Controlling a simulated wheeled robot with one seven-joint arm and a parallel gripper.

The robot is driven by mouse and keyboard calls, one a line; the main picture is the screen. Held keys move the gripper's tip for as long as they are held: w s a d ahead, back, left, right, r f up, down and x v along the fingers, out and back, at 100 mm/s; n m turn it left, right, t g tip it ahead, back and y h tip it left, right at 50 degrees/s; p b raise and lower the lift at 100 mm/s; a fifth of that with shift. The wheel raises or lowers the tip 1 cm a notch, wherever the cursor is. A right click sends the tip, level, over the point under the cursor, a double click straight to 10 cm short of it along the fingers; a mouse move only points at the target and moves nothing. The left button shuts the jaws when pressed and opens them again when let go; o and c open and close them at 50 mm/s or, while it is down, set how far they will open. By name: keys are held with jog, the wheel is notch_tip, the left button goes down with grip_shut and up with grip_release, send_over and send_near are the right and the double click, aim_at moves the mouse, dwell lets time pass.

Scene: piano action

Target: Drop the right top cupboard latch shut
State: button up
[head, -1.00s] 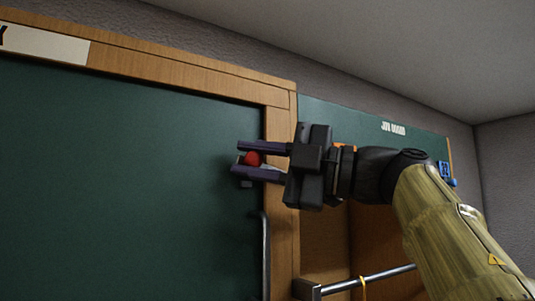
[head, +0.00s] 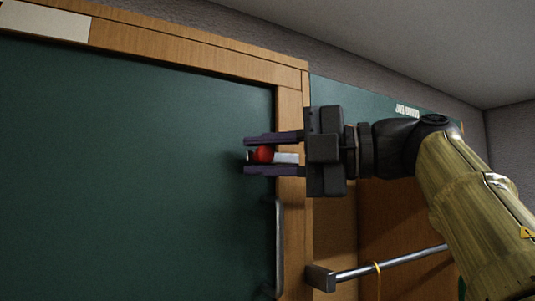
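The cupboard door (head: 130,170) is a green panel in a wooden frame, and it fills the left of the head view. The latch shows as a red knob (head: 264,155) with a pale, level bar (head: 287,158) running right from it towards the wooden frame. My gripper (head: 257,155) reaches in from the right, with one finger above the red knob and one below. The fingers are apart, and a gap shows above the knob. I cannot tell whether the lower finger touches it. The gripper's body hides the bar's right end.
A vertical metal handle (head: 280,248) is on the door's right edge, below my gripper. A metal rail (head: 390,262) with a yellow band sticks out at lower right. A green board (head: 340,93) with white lettering is behind my arm.

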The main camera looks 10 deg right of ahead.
jog(key=o, duration=0.3)
jog(key=shift+d, duration=0.1)
jog(key=v, duration=0.7)
jog(key=b+v, duration=0.1)
jog(key=v, duration=0.7)
jog(key=shift+w+f, duration=0.15)
jog(key=shift+w, duration=0.1)
jog(key=shift+s+d+b, duration=0.65)
jog(key=shift+s+d, duration=0.15)
jog(key=shift+d, duration=0.2)
